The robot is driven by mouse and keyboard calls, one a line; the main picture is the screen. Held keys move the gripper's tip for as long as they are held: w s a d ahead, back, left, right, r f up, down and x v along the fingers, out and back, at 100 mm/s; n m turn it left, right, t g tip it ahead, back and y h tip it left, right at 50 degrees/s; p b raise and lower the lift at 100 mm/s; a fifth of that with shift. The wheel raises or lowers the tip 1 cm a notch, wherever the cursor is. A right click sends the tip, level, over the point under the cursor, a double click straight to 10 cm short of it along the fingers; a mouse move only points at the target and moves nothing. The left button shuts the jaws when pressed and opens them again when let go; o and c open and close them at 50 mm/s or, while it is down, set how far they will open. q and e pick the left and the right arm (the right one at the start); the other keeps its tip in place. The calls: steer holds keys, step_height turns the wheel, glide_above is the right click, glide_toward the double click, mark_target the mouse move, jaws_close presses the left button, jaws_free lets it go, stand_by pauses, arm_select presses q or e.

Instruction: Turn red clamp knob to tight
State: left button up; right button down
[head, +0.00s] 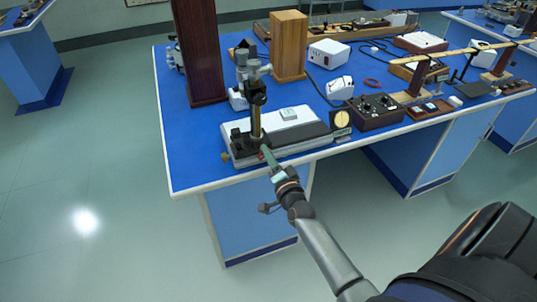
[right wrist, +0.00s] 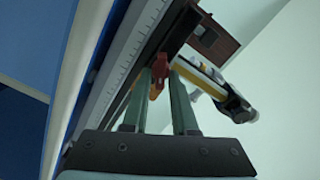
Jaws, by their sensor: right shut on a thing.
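The red clamp knob (right wrist: 158,68) shows in the right wrist view between the tips of my two green fingers. In the head view only a small bit of red (head: 261,156) shows at the front of the instrument's base. My right gripper (head: 267,153) reaches it from the front; in the right wrist view my right gripper (right wrist: 160,78) is shut on the knob. The instrument is a brass-and-black microscope (head: 256,105) upright on a long pale base (head: 292,149) with a dark top strip. The knob's turn angle cannot be told. My left gripper is not in view.
The base sits near the front edge of the blue bench (head: 200,165). Behind it stand a dark wooden post (head: 202,55) and a lighter wooden block (head: 289,45). The floor in front is clear.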

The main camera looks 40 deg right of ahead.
steer(key=m+b, duration=0.1)
steer(key=m, duration=0.4)
steer(key=shift+d+f+m, duration=0.1)
steer(key=shift+m, duration=0.2)
stand_by(0.4)
steer(key=c, duration=0.7)
jaws_free()
steer(key=shift+f, duration=0.1)
steer(key=v, duration=1.2)
steer(key=shift+s+b, duration=0.2)
steer(key=shift+b, duration=0.1)
